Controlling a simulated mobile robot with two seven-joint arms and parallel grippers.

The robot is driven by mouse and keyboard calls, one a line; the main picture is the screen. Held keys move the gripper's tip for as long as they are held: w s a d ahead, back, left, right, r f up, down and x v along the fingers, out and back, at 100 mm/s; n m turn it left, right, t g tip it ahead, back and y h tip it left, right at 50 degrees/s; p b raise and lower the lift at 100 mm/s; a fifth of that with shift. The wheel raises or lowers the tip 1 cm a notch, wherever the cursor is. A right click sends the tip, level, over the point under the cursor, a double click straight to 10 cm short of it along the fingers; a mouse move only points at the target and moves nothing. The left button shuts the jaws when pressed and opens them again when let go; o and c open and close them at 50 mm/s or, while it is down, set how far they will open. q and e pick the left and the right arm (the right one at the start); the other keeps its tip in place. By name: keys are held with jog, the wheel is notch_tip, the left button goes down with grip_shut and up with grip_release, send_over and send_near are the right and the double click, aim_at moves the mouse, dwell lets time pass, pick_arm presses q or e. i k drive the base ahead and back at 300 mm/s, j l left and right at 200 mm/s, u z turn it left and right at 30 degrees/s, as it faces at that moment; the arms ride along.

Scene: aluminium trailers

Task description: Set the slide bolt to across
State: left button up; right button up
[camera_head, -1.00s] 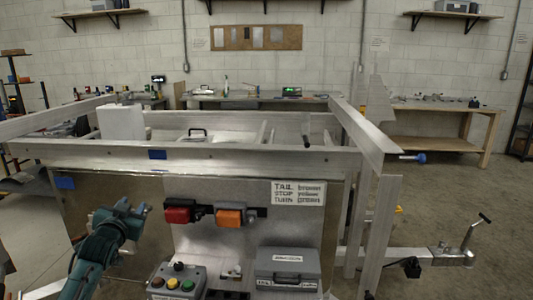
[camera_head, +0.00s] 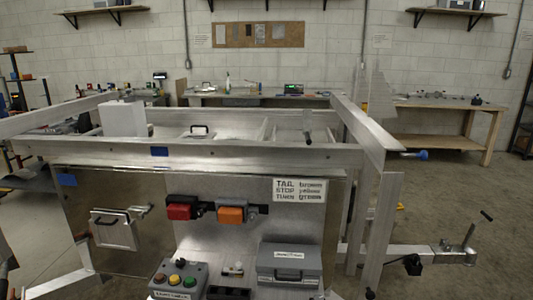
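A small metal hatch (camera_head: 113,232) with a pull handle is on the left metal panel of the trailer. Neither of my grippers is in view.
Red (camera_head: 180,208) and orange (camera_head: 230,214) lamps are right of the hatch. A button box (camera_head: 178,279) and a grey case (camera_head: 289,263) stand below them. The trailer's top rail (camera_head: 240,157) runs above. The space before the hatch is clear.

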aim_at(141, 212)
jog(key=i+j+z, duration=0.35)
jog(key=i+j, duration=0.5)
